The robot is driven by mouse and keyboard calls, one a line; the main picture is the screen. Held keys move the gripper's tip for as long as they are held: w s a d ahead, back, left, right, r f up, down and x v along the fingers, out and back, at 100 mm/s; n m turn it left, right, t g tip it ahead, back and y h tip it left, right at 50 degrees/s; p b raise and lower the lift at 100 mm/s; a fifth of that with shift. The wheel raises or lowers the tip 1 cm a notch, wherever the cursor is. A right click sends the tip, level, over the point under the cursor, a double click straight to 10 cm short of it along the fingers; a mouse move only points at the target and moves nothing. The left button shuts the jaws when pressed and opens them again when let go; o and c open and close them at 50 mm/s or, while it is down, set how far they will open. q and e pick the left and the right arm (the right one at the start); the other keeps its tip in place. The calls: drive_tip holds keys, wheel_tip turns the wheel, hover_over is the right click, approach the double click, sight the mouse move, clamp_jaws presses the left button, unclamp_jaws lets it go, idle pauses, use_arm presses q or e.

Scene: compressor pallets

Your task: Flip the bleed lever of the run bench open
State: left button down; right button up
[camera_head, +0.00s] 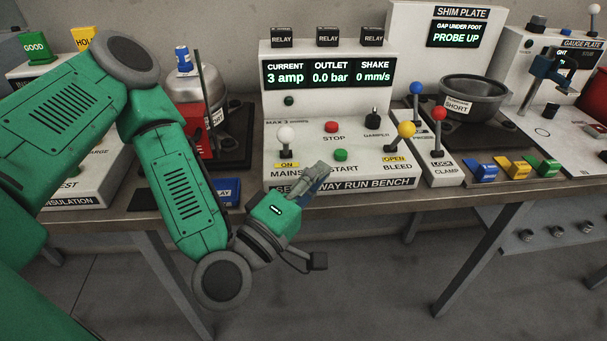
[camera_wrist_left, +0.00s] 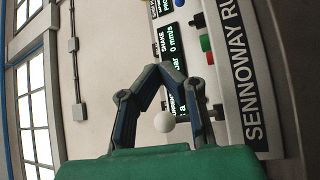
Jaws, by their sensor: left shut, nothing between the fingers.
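The run bench (camera_head: 345,99) stands on the table in the middle of the head view. Its bleed lever (camera_head: 406,129) has a yellow ball knob, at the bench's front right. The knob leans up and to the right, above a yellow OPEN label (camera_head: 394,158). My left gripper (camera_head: 320,170) is in front of the bench's lower edge, left of the bleed lever and apart from it. In the left wrist view its fingertips (camera_wrist_left: 165,70) meet with nothing between them. The white knob of the mains lever (camera_head: 286,134) shows between the finger links in the wrist view (camera_wrist_left: 165,121).
Red stop (camera_head: 331,127) and green start (camera_head: 340,155) buttons sit between the mains and bleed levers. Right of the bleed lever are blue (camera_head: 417,88) and red (camera_head: 438,114) knobbed levers on a clamp block. A dark bowl (camera_head: 474,97) stands beyond.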

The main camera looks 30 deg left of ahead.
use_arm(q)
drive_tip(key=s+d+f+m+g+h+p, duration=0.1)
drive_tip(key=s+d+f+m+g+h, duration=0.15)
drive_tip(key=s+f+m+g, duration=0.45)
drive_tip(key=s+d+f+m+g+h+p, duration=0.1)
drive_tip(key=s+d+f+m+g, duration=0.25)
drive_tip(key=f, duration=0.75)
drive_tip(key=s+a+f+m+g+y, duration=0.4)
drive_tip(key=s+a+f+g+y, duration=0.3)
drive_tip(key=a, duration=0.7)
drive_tip(key=s+f+g, duration=0.2)
drive_tip(key=s+f, duration=0.1)
drive_tip(key=shift+s+a+f, duration=0.2)
drive_tip(key=shift+s+a, duration=0.1)
drive_tip(key=shift+a, duration=0.1)
use_arm(e)
drive_tip(key=shift+d+r, duration=0.6)
drive_tip(key=shift+r, duration=0.1)
use_arm(q)
drive_tip(key=shift+a+f, duration=0.15)
drive_tip(key=shift+a, duration=0.1)
use_arm(e)
drive_tip(key=shift+a+r, duration=0.1)
drive_tip(key=shift+a, duration=0.2)
